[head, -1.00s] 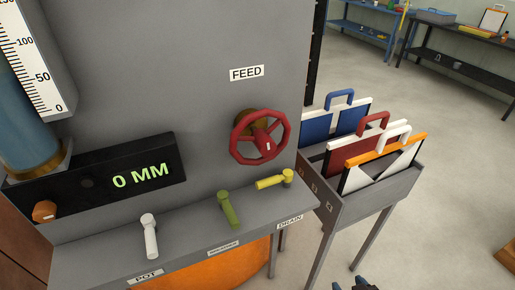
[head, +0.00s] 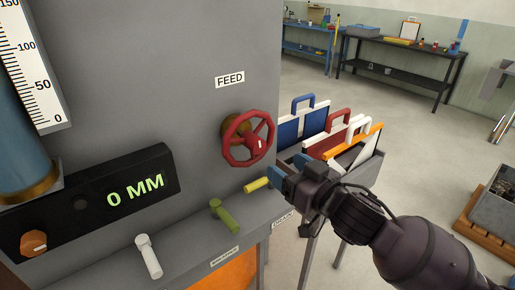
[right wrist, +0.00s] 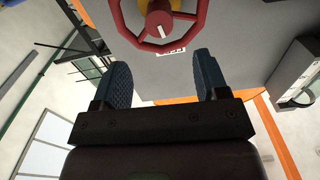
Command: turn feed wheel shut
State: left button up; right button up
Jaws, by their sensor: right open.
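The red feed wheel (head: 248,138) is mounted on the grey panel below the FEED label (head: 230,80). It also shows in the right wrist view (right wrist: 158,44), beyond my fingertips at the top. My right gripper (head: 274,178) is just below and to the right of the wheel in the head view, in front of the yellow lever. In the right wrist view the blue finger pads (right wrist: 165,82) are wide apart with nothing between them. The wheel appears apart from the fingers. My left gripper is not in view.
A yellow lever (head: 257,184), a green lever (head: 223,215) and a white lever (head: 148,256) stand on the ledge below. The display (head: 100,200) reads 0 MM. A rack (head: 368,170) of coloured boards with handles stands right of the panel, behind my right arm.

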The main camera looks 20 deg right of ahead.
aim_at(260, 147)
jog(key=x, duration=1)
jog(key=shift+w+a, duration=0.1)
jog(key=shift+w, duration=0.2)
jog(key=shift+c, duration=0.4)
grip_shut()
